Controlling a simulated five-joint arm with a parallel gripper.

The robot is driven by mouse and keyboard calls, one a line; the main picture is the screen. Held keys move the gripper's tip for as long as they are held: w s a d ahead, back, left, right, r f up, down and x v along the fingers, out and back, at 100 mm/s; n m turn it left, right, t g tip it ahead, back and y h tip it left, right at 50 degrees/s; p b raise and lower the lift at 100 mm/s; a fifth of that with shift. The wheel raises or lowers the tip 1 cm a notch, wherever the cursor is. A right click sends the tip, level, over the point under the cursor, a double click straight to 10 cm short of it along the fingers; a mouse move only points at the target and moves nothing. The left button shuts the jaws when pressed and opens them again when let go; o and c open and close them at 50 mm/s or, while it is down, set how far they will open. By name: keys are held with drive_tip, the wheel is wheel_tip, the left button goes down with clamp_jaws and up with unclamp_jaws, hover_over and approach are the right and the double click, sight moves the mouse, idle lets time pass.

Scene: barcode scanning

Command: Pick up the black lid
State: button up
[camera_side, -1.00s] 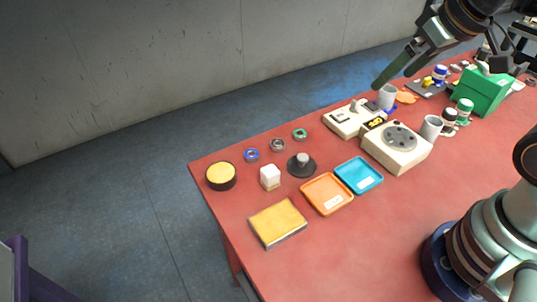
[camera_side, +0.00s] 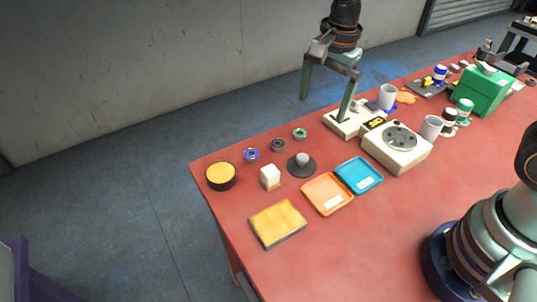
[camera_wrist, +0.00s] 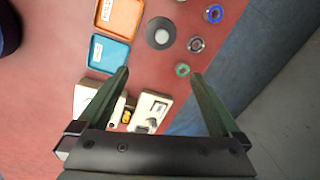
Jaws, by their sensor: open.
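The black lid (camera_side: 301,169) is a flat dark disc with a light grey knob in its middle. It lies on the red table between the white block and the blue tray. In the wrist view the lid (camera_wrist: 160,33) is near the top centre, beyond the fingertips and roughly in line with the gap between them. My gripper (camera_side: 323,108) is wide open and empty, pointing down above the table's back edge.
An orange tray (camera_side: 327,207) and a blue tray (camera_side: 371,187) lie in front of the lid. A white block (camera_side: 270,177) stands to its left. Blue, grey and green rings (camera_side: 300,133) lie behind it. A cream device (camera_side: 395,158) is to the right.

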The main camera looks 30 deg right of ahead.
sight(303, 157)
drive_tip(key=a+f+m, duration=0.1)
drive_tip(key=f, duration=0.4)
drive_tip(key=f+m, duration=0.1)
drive_tip(key=f, duration=0.5)
drive_tip(key=w+a+f+m+g, duration=0.1)
drive_tip(key=f, duration=0.4)
drive_tip(key=shift+a+f+m, duration=0.2)
drive_tip(key=shift+a+m, duration=0.1)
drive_tip(key=c, duration=1)
